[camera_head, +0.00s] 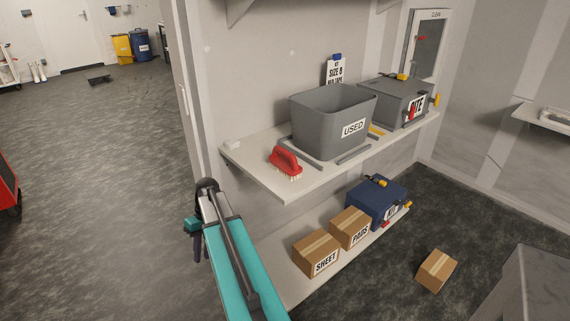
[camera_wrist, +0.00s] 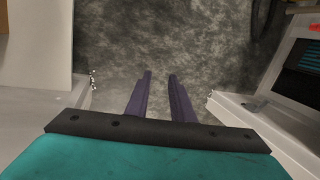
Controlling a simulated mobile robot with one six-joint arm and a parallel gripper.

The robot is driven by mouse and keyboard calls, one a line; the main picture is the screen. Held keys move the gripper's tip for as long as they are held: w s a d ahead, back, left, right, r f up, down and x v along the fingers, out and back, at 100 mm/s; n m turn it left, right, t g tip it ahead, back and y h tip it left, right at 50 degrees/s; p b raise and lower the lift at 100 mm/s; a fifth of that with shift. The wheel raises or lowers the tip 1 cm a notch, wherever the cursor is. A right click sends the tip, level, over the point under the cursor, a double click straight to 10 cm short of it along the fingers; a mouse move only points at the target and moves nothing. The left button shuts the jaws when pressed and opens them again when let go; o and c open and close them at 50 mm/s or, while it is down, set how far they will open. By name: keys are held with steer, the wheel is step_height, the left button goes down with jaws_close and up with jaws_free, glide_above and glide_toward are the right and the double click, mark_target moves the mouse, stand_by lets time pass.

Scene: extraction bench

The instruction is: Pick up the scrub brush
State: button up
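The scrub brush (camera_head: 285,162) has a red handle and pale bristles. It rests bristles down on the white upper shelf (camera_head: 262,177), near the shelf's front left end, left of the grey bin. My gripper (camera_head: 199,250) hangs in the air left of the shelf, apart from the brush. In the wrist view my gripper (camera_wrist: 160,76) shows two purple fingers with a gap between them, and nothing is between them. The brush does not show in the wrist view, where dark floor lies beyond the fingertips.
A grey bin (camera_head: 318,120) labelled USED stands right of the brush, with a grey case (camera_head: 396,103) further right. Below, the lower shelf holds a SHEET box (camera_head: 316,252), a PADS box (camera_head: 350,228) and a blue case (camera_head: 376,202). Another box (camera_head: 436,270) lies on the floor.

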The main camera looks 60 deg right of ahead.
steer(key=s+d+r+t, duration=0.3)
steer(key=d+r, duration=1.6)
steer(key=r, duration=0.4)
steer(key=s+d+r+m+t+h, duration=0.1)
steer(key=s+d+r, duration=0.5)
steer(key=s+r, duration=0.2)
steer(key=s+d+r+t+h+p, duration=0.1)
steer(key=s+d+r+h, duration=0.1)
steer(key=s+d+r, duration=0.4)
step_height(320, 180, up, 5)
steer(key=shift+s+d+r+m, duration=0.1)
steer(key=shift+s+d+m, duration=0.3)
steer(key=shift+s, duration=0.8)
steer(key=shift+a, duration=0.1)
steer(key=shift+p+x, duration=0.9)
steer(key=shift+x, duration=3.45)
